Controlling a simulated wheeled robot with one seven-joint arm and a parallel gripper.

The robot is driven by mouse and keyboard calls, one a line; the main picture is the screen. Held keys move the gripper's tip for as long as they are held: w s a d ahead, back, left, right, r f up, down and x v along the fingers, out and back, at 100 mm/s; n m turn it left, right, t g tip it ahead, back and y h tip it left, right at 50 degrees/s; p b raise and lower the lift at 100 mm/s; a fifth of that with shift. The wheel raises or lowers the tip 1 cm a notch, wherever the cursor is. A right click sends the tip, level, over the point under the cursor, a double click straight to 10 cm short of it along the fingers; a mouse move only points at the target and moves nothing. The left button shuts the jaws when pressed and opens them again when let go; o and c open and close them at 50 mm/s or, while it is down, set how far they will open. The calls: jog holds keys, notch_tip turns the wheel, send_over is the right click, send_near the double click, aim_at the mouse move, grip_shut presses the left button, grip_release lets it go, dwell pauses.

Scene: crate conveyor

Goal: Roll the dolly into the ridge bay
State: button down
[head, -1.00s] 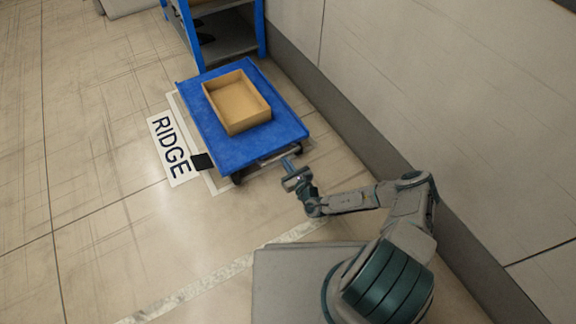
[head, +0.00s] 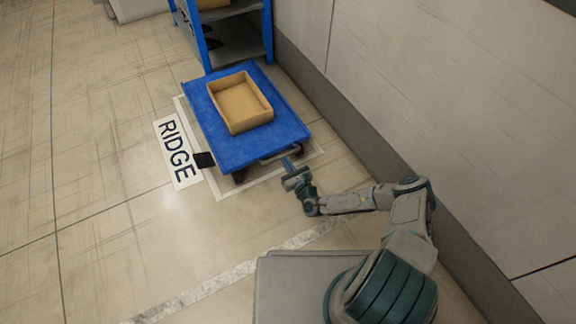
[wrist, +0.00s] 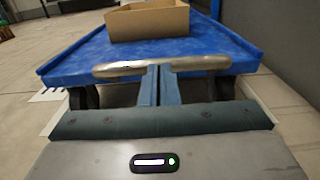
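The blue dolly (head: 222,148) stands over the white-outlined floor bay (head: 219,192) beside the RIDGE label (head: 178,152). A strip of the outline shows along its near and left sides; the far side is hidden. An open cardboard box (head: 240,102) sits on the deck. The dolly's metal handle (wrist: 118,70) faces my gripper. My gripper (head: 291,163) is at this handle. In the wrist view its two blue fingers (wrist: 159,72) are close together, upright across the bar, with their tips at it. The bar does not appear pinched between them; exact contact is unclear.
A blue shelf rack (head: 235,40) stands just beyond the dolly. A wall with a dark base strip (head: 340,115) runs along the right. The floor to the left is open.

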jog(key=p+v, duration=0.3)
jog(key=v, duration=0.4)
jog(key=shift+s+d, duration=0.2)
jog(key=shift+s, duration=0.15)
dwell(1.0)
jog(key=s+r+n+g+y+p, duration=0.2)
jog(key=r+n+g+p, duration=0.4)
jog(key=r, duration=0.8)
jog(key=s+a+r+n+g+y+p, duration=0.15)
jog(key=r+n+g+p, duration=0.3)
jog(key=r+n, duration=0.65)
jog(key=s+r+n+g+y+p, duration=0.15)
jog(key=r+n+g+p, duration=0.35)
jog(key=r, duration=1.1)
jog(key=s+d+r+n+h+p, duration=0.2)
jog(key=s+d+r+h+p, duration=0.2)
jog(key=r, duration=1.1)
jog(key=s+d+r+n+t+h+p, duration=0.1)
jog(key=s+d+r+n+h+p, duration=0.2)
jog(key=r, duration=1.1)
jog(key=s+d+r+n+t+h+p, duration=0.1)
jog(key=s+d+r+n+h+p, duration=0.2)
jog(key=s+d+r+h+p, duration=0.3)
jog(key=s+r+p, duration=0.5)
jog(key=r, duration=0.4)
jog(key=shift+s+d+r+h, duration=0.3)
jog(key=shift+s+d+h, duration=0.05)
jog(key=shift+s+h, duration=0.05)
